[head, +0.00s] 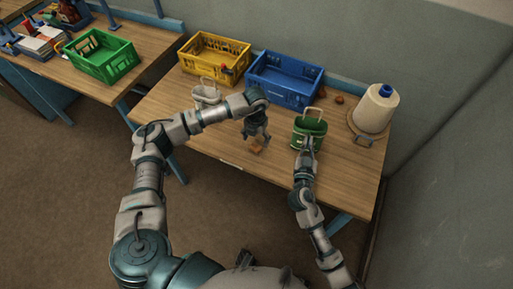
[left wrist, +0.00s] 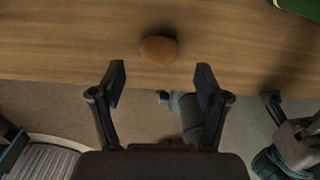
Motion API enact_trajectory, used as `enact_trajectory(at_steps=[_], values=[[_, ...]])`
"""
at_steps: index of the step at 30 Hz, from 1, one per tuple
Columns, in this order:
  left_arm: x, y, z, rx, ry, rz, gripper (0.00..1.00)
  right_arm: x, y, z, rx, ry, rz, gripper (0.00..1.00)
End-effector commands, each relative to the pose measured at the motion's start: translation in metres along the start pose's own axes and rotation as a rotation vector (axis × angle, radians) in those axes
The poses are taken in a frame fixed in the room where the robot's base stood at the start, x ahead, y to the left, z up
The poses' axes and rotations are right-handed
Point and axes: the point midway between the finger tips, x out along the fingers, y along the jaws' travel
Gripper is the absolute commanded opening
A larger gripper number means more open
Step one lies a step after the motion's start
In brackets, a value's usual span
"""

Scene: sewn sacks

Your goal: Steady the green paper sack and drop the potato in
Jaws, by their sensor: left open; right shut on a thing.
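The green paper sack (head: 312,127) stands upright and open on the wooden table, its pale handle loop raised; a corner of it shows in the left wrist view (left wrist: 300,6). My right gripper (head: 307,142) is shut on the sack's near side. The brown potato (head: 257,148) lies on the table to the left of the sack, close to the near edge. My left gripper (head: 258,139) is open over it, pointing down. In the left wrist view the potato (left wrist: 158,50) lies just beyond and between the open fingertips (left wrist: 160,78), and no contact shows.
A yellow crate (head: 213,70) and a blue crate (head: 284,97) stand at the back. A pale sack (head: 207,100) stands left. A large thread cone (head: 376,108) stands right. Small brown items (head: 339,100) lie behind the green sack. A green crate (head: 100,73) is on another table.

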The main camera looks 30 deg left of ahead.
Motion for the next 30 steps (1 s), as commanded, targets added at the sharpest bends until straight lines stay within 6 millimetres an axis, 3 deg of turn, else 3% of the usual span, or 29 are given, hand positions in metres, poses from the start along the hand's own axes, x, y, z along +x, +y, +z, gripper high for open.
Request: enact_trajectory(at_steps=[3,9,22,28,30], values=[[0.019,0.0,-0.001,0.0,0.003,0.0,0.75,0.0,0.0,0.0,0.0,0.0,0.0,0.0],[0.039,-0.001,0.0,0.001,0.001,0.0,0.75,0.0,0.0,0.0,0.001,0.0,0.0,0.0],[0.047,-0.002,0.0,0.001,0.0,0.002,0.75,0.0,0.001,0.0,0.001,0.0,0.0,0.0],[0.047,-0.001,0.0,0.001,0.0,0.001,0.28,0.0,0.0,0.0,0.0,0.0,0.0,0.0],[0.048,-0.001,0.0,0.001,0.0,0.001,0.27,0.0,0.0,0.0,0.0,0.0,0.0,0.0]])
